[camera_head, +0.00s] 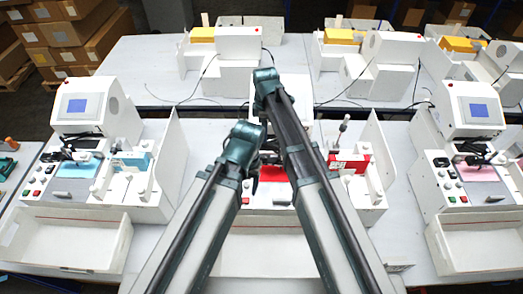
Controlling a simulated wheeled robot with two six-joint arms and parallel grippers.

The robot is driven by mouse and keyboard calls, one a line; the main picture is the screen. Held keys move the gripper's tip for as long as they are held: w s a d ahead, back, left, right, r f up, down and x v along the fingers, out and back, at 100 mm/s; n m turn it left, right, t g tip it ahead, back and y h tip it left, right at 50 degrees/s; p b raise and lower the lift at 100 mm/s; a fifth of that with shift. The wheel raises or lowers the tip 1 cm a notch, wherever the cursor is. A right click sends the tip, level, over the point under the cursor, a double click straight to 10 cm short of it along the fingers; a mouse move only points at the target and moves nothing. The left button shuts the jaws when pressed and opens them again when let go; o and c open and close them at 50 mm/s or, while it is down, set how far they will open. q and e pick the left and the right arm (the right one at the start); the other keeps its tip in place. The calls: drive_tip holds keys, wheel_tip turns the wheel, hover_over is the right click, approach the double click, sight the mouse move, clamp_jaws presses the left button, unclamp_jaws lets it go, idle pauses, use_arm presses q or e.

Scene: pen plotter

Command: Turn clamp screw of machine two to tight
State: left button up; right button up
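The middle machine, with a red block (349,163) on its right part and a red pad (268,201), stands in front of me, largely covered by my arms. A grey knob on a stalk (344,123) rises near the red block; I cannot tell whether it is the clamp screw. No machine number is readable. My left gripper (255,184) hangs over the middle machine, mostly hidden behind its own wrist; its fingers are too small to read. My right arm reaches farther over the same machine, and its gripper is hidden behind its wrist (266,82).
A similar machine with a blue block (131,161) stands at left, and one with a pink pad (479,173) at right. Empty white trays (65,240) line the front. White units with yellow blocks (202,34) stand on the back table, with loose cables. Cardboard boxes lie behind.

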sight(264, 156)
drive_tip(key=shift+f, duration=0.15)
wheel_tip(264, 156, down, 14)
drive_tip(key=b, duration=1.3)
drive_tip(key=shift+b, duration=0.4)
drive_tip(key=shift+r, duration=0.2)
clamp_jaws()
